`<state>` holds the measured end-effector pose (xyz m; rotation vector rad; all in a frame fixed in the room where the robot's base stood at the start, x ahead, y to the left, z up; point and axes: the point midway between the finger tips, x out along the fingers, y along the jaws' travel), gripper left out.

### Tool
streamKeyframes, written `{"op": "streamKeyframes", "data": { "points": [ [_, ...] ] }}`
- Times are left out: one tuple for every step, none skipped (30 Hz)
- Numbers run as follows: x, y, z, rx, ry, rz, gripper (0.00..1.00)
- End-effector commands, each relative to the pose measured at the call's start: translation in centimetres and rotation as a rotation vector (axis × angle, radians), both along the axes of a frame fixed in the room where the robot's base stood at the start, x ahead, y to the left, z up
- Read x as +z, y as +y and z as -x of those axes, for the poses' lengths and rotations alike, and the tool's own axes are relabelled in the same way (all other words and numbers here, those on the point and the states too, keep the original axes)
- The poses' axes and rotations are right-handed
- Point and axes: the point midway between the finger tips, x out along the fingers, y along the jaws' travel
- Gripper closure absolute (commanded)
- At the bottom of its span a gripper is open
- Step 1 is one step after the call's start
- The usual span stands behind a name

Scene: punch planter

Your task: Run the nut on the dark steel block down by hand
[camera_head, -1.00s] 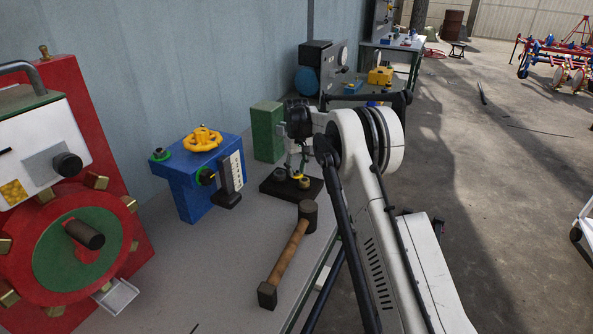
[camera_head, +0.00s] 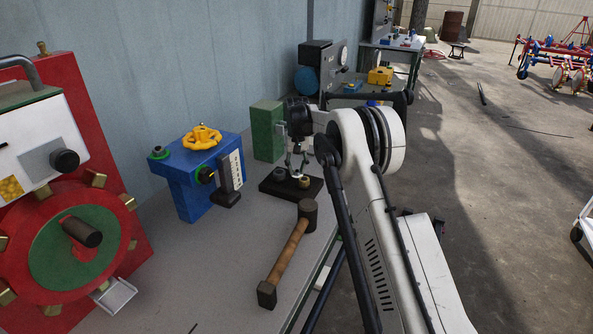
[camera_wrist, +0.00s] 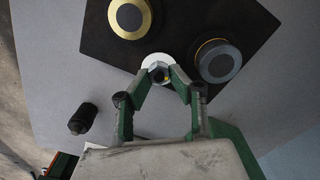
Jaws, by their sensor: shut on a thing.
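The dark steel block (camera_head: 312,191) lies flat on the grey bench, and its dark face (camera_wrist: 185,22) fills the top of the wrist view. A small grey hex nut (camera_wrist: 157,72) with a yellow mark sits over a pale round disc (camera_wrist: 151,58) at the block's edge. My gripper (camera_wrist: 159,77) is shut on the nut, a fingertip on either side. In the head view my gripper (camera_head: 297,170) points down over the block; the nut is too small to make out there. How far the nut stands above the disc cannot be told.
On the block are a brass-rimmed boss (camera_wrist: 130,17) and a dark boss (camera_wrist: 218,60) close to my fingers. A hammer (camera_head: 288,250) lies in front. A blue fixture with a yellow handwheel (camera_head: 202,137) stands left, a green block (camera_head: 267,131) behind.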

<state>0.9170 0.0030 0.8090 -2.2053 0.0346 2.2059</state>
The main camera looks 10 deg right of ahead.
Motion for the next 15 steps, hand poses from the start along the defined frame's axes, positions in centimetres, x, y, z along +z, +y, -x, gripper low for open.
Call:
{"op": "streamKeyframes", "data": {
  "points": [
    [0.00,-0.01,-0.01,-0.011,-0.001,0.000,1.00],
    [0.01,-0.02,-0.02,-0.015,-0.001,0.000,1.00],
    [0.03,-0.02,-0.02,-0.018,-0.001,0.000,1.00],
    [0.03,-0.02,-0.02,-0.019,-0.001,0.000,1.00],
    [0.04,-0.02,-0.02,-0.019,-0.001,0.000,1.00],
    [0.04,-0.02,-0.02,-0.019,-0.001,0.000,1.00],
    [0.04,-0.02,-0.02,-0.018,-0.001,0.000,1.00],
    [0.05,-0.02,-0.02,-0.018,-0.001,0.000,1.00],
    [0.05,-0.02,-0.02,-0.018,-0.001,0.000,1.00],
    [0.05,-0.02,-0.03,-0.018,-0.001,0.000,1.00],
    [0.05,-0.02,-0.03,-0.018,-0.001,0.000,0.78],
    [0.05,-0.02,-0.03,-0.018,-0.001,0.000,0.73],
    [0.05,-0.02,-0.03,-0.017,-0.001,0.000,0.73],
    [0.05,-0.02,-0.03,-0.017,-0.001,0.000,0.73],
    [0.04,-0.02,-0.02,-0.017,-0.001,0.000,0.73]
  ]
}}
